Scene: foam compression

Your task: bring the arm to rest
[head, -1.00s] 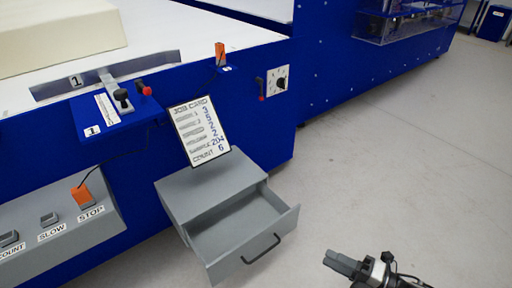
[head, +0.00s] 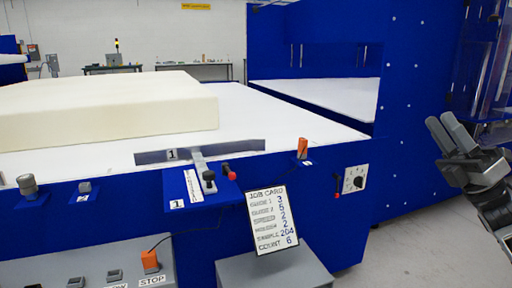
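My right gripper (head: 440,119) is at the right edge of the head view, raised, with its fingers pointing up and to the left. Its two grey fingers lie close side by side with nothing seen between them. It is apart from the blue machine (head: 215,222) and touches nothing that I can see. My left gripper and arm are not in view.
A pale foam block (head: 110,112) lies on the machine's white bed (head: 285,115). A job card (head: 272,220) leans above a grey cabinet (head: 275,272). Levers, a dial (head: 355,179) and a button panel line the front. Grey floor (head: 410,240) is clear at lower right.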

